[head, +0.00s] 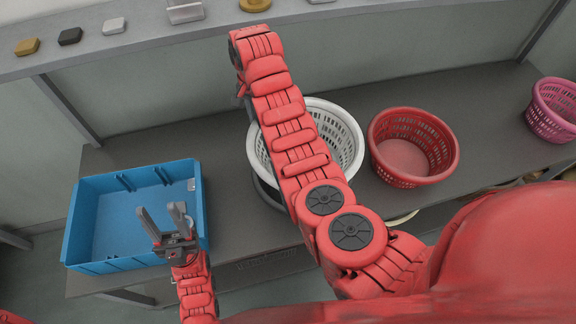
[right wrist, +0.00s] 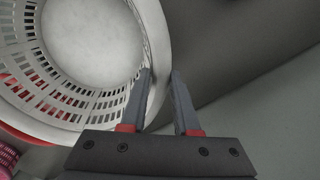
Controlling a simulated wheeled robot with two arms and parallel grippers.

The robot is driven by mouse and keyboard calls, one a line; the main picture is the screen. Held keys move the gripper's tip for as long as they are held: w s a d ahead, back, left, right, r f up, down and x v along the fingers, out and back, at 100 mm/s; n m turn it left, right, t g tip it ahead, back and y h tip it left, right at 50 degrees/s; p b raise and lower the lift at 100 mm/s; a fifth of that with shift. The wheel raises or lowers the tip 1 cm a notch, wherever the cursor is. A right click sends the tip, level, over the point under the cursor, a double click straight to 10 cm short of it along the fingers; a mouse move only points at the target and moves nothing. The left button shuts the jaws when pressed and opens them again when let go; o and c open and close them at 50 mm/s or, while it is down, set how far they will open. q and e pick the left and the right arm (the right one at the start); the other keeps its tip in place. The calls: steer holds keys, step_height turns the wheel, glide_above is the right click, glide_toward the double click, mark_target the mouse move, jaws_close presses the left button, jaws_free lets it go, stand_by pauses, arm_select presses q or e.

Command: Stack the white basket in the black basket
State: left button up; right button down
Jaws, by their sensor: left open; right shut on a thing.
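The white basket (head: 347,135) is in the middle of the head view, partly hidden behind my right arm. My right gripper (right wrist: 160,76) is shut on its rim, one finger inside and one outside; the basket (right wrist: 95,45) fills the upper left of the right wrist view. In the head view the right fingers are mostly hidden by the arm. A dark curved edge of the black basket (head: 265,192) shows just below the white one; I cannot tell how far the white basket sits inside it. My left gripper (head: 178,212) is open and empty over the blue bin's near right side.
The blue bin (head: 95,262) stands at the left of the dark grey table (head: 225,150). A red basket (head: 412,150) stands close right of the white one, and a pink basket (head: 553,108) at the far right. A raised shelf (head: 150,35) with several small items runs behind.

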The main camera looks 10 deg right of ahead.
mark_target(259, 131)
step_height(259, 131, down, 5)
steer(key=shift+a+r+p, duration=0.1)
steer(key=shift+r+p, duration=0.1)
steer(key=shift+p, duration=0.75)
steer(key=shift+f, duration=0.65)
steer(key=shift+f+p, duration=0.25)
steer(key=shift+p, duration=0.05)
steer(key=shift+f, duration=1.4)
steer(key=shift+f, duration=0.2)
steer(key=c, duration=0.7)
jaws_free()
steer(key=shift+o, duration=0.2)
